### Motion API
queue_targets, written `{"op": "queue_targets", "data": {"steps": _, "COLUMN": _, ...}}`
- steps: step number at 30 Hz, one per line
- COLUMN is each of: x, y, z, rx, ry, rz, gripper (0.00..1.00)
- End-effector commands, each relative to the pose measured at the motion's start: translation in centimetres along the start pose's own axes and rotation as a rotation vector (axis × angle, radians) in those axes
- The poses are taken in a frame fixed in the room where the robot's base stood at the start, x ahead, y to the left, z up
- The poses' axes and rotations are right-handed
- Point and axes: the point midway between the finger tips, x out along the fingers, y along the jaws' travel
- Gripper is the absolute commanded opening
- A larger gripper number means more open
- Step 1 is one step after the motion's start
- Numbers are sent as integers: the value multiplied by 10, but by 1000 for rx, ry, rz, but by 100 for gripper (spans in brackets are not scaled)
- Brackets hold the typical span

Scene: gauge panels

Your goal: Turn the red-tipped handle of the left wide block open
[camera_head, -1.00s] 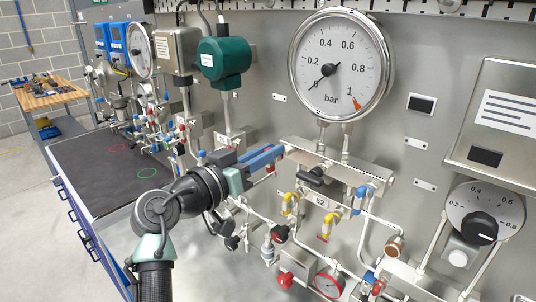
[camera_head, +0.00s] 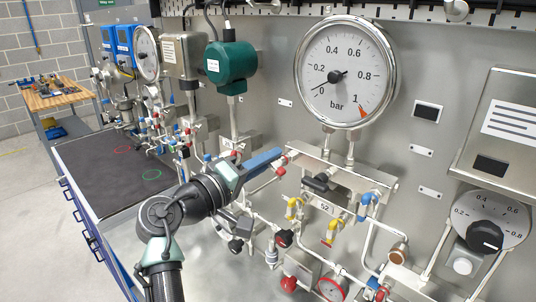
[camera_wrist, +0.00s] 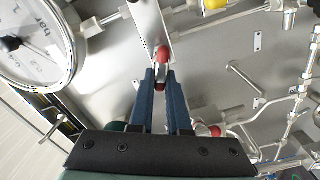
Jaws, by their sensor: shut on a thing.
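The wide metal block (camera_head: 378,188) below the large bar gauge is on the panel, with a "52" tag under it. My gripper (camera_head: 282,154), with long blue fingers, is at the block's left end. A red tip (camera_head: 281,171) shows just below the fingers. In the wrist view my gripper (camera_wrist: 160,74) is closed around a handle at the end of the block (camera_wrist: 147,24). A bright red tip (camera_wrist: 162,54) shows just beyond the fingertips, and a dark red part sits between them. The fingers hide much of the handle, so its exact angle cannot be told.
The large round gauge (camera_head: 346,72) is above the block. Yellow-handled valves (camera_head: 330,232), a blue-tipped fitting (camera_head: 366,198) and pipes crowd the area below. A green round transmitter (camera_head: 231,62) is at the left. A dark mat (camera_head: 110,170) covers the bench.

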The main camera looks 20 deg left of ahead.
Motion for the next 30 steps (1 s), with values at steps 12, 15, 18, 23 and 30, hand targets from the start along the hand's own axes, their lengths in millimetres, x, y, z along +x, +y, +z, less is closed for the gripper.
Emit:
{"op": "queue_targets", "data": {"steps": 12, "x": 3, "y": -8, "z": 10, "rx": -325, "ry": -26, "rz": -12, "gripper": 0}}
{"op": "queue_targets", "data": {"steps": 15, "x": 3, "y": -8, "z": 11, "rx": -373, "ry": -26, "rz": -11, "gripper": 0}}
{"op": "queue_targets", "data": {"steps": 18, "x": 4, "y": -9, "z": 12, "rx": -408, "ry": -27, "rz": -11, "gripper": 0}}
{"op": "queue_targets", "data": {"steps": 23, "x": 4, "y": -9, "z": 12, "rx": -441, "ry": -27, "rz": -11, "gripper": 0}}
{"op": "queue_targets", "data": {"steps": 30, "x": 4, "y": -9, "z": 12, "rx": -456, "ry": -28, "rz": -10, "gripper": 0}}
